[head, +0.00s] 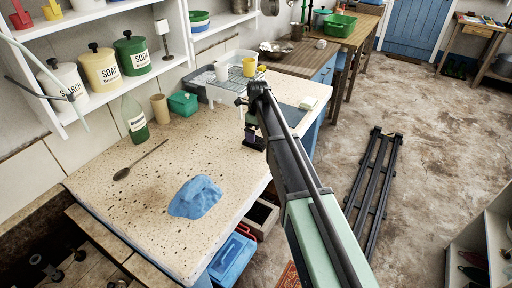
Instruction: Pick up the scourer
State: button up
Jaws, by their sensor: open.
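A small pale block (308,103), which may be the scourer, lies near the right edge of the speckled stone counter (150,195), by a dark flat panel. It is too small to be certain what it is. My arm reaches in from the bottom right, and my gripper (254,143) points down over the counter's right side. The gripper is open, small in view and partly hidden by my arm. It is apart from the pale block, which is farther back and to the right. I cannot make out anything between its fingers.
A blue cloth (195,197) and a wooden spoon (140,160) lie on the counter. A bottle (134,119), tan cup (160,108), green box (183,103) and dish rack (231,86) stand along the back. The counter's middle is clear. Shelves hang above its left side.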

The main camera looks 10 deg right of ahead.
aim_at(257, 141)
notch_tip(257, 141, down, 5)
jog(key=b, duration=0.4)
jog(key=shift+f, duration=0.15)
jog(key=shift+r, duration=0.25)
jog(key=shift+c, duration=0.3)
jog(key=c, duration=1)
notch_tip(257, 141, up, 20)
jog(key=p, duration=2)
